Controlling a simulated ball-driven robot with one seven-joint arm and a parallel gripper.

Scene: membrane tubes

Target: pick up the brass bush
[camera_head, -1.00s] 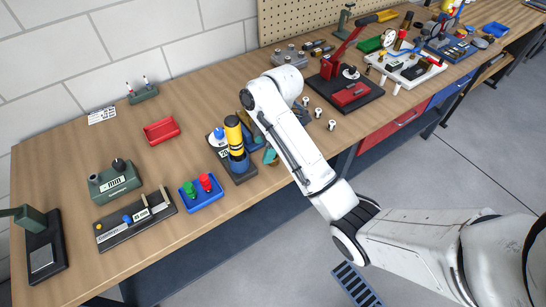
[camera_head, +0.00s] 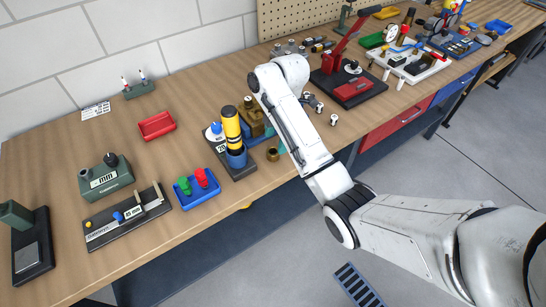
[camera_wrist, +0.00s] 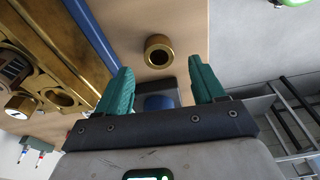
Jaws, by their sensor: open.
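The brass bush (camera_wrist: 159,50) is a short brass ring with a dark bore, standing on the wood bench top in the wrist view. In the head view the bush (camera_head: 272,154) is near the bench's front edge, right of the black-and-yellow cylinder. My gripper (camera_wrist: 160,66) has two green fingers, spread apart and empty. In the wrist view the bush appears centred just beyond the fingertips, apart from both. In the head view my arm mostly hides the gripper.
A brass block (camera_wrist: 45,65) with holes and a blue edge lies left of my fingers in the wrist view. A black-and-yellow cylinder (camera_head: 232,128) stands in a blue cup close to the bush. A blue tray (camera_head: 196,188) with red and green pieces is further left.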

